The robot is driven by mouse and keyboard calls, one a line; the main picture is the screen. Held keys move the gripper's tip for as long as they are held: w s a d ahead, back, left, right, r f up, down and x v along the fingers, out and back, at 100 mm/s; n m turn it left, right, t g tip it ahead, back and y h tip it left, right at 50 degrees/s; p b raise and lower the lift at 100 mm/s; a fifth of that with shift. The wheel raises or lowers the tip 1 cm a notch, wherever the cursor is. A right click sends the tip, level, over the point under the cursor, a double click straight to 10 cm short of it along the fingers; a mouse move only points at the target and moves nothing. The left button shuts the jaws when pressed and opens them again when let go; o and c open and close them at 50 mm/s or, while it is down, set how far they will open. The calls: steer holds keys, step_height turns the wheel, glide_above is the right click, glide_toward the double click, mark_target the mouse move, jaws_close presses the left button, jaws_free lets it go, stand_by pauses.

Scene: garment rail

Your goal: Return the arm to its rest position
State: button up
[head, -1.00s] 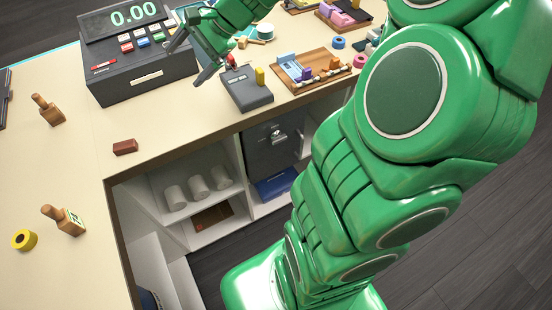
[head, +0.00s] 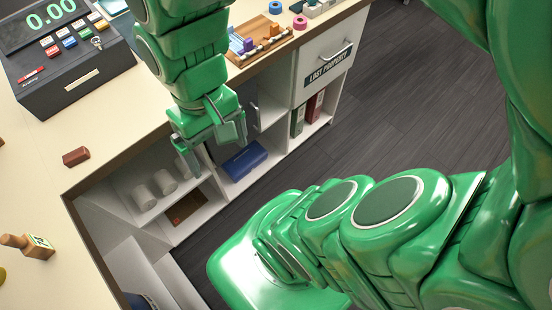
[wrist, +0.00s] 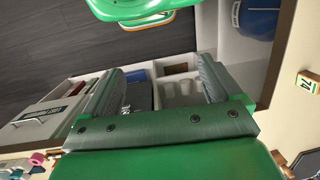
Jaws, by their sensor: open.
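My gripper (head: 215,145) hangs in front of the counter's shelves in the head view, fingers pointing down. In the wrist view my gripper (wrist: 165,90) shows two dark fingers spread wide apart with nothing between them. It is open and empty. The upper part of my arm fills the top of the head view, and my other green links cover the lower right. The gripper hides part of the shelf opening behind it.
The cream counter (head: 110,130) holds a cash register (head: 65,60), a red block (head: 76,156) and a wooden tray (head: 262,45). Shelves below hold white rolls (head: 165,180) and a blue box (head: 245,160). A "Lost property" drawer (head: 325,60) is at the right. Dark floor (head: 390,110) is clear.

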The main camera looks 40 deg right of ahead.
steer(key=d, duration=0.1)
steer(key=s+d+h, duration=0.1)
steer(key=d, duration=0.1)
steer(key=shift+s, duration=0.15)
steer(key=shift+o, duration=0.8)
steer(key=w+d+r+m+t+y, duration=0.1)
steer(key=w+d+r+m, duration=0.15)
steer(key=w, duration=0.85)
steer(key=w+d+r+m+t+y, duration=0.1)
steer(key=w+r+m, duration=0.2)
steer(key=w, duration=0.8)
steer(key=w+d+r+m+t+y, duration=0.1)
steer(key=w+d+r+m, duration=0.15)
steer(key=w, duration=0.95)
steer(key=w+d+f+m+t, duration=0.15)
steer(key=w+d+m, duration=0.35)
steer(key=w+d, duration=0.6)
steer(key=w+d+f+m+t, duration=0.1)
steer(key=w+d+f+m, duration=0.4)
steer(key=d, duration=1)
steer(key=w+a+f, duration=0.1)
steer(key=w+f, duration=0.5)
steer(key=f, duration=0.1)
steer(key=shift+a+f+h, duration=0.25)
steer(key=shift+a+h, duration=0.15)
